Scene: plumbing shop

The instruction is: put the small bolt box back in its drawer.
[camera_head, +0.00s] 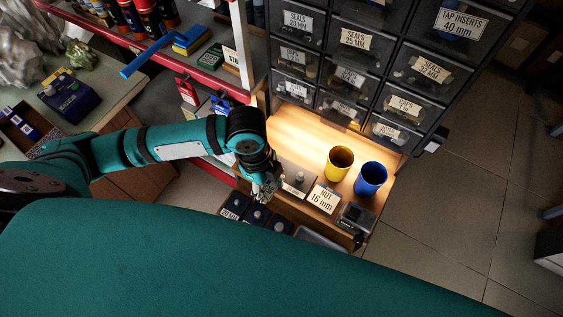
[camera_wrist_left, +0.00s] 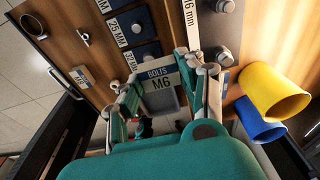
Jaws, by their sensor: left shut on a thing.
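In the wrist view blue boxes (camera_wrist_left: 128,24) marked in mm lie just beyond the held box. I cannot tell whether the held box touches the drawer floor. My right gripper is not in view.
A "NUT 16 mm" label (camera_head: 323,198) is at the front. Dark drawers (camera_head: 352,70) rise behind. A red-edged shelf (camera_head: 150,45) is at left.

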